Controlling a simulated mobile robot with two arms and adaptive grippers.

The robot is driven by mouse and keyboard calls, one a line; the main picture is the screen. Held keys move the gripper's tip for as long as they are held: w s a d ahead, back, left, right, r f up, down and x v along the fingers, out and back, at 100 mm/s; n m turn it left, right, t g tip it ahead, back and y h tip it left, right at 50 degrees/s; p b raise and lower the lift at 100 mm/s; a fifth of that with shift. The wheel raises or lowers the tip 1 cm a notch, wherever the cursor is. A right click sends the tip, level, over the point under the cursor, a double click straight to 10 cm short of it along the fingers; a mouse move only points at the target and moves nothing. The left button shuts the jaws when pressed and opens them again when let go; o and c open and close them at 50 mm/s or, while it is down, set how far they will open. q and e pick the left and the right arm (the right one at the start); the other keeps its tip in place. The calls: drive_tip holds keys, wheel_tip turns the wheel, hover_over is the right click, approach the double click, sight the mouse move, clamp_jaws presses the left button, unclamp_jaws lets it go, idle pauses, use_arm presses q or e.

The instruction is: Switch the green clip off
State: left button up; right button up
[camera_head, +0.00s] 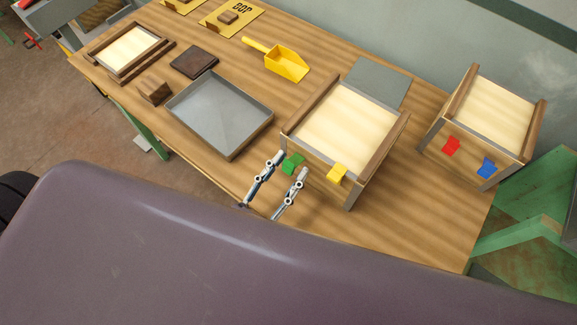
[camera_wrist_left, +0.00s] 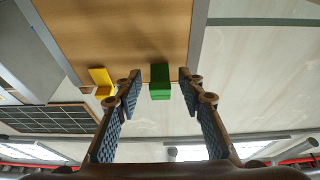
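The green clip (camera_head: 292,163) is on the front edge of the middle drum sorter (camera_head: 316,166), near its left corner. A yellow clip (camera_head: 337,173) is on the same edge to its right. My left gripper (camera_head: 291,168) is open at the green clip, with one fingertip on each side. In the left wrist view the green clip (camera_wrist_left: 160,82) shows between the two spread fingers, with gaps on both sides. The yellow clip (camera_wrist_left: 102,82) is outside the fingers, to the left. My right gripper is not in view.
Another sorter (camera_head: 493,108) with a red clip (camera_head: 451,146) and a blue clip (camera_head: 486,167) stands to the right. A grey metal tray (camera_head: 219,110) lies left of the middle sorter. A yellow scoop (camera_head: 284,62) and a dark wooden block (camera_head: 153,91) are on the table.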

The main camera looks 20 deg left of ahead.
use_arm(q)
drive_tip(key=v, duration=1.1)
drive_tip(key=shift+s, duration=0.3)
drive_tip(key=shift+a+f, duration=0.1)
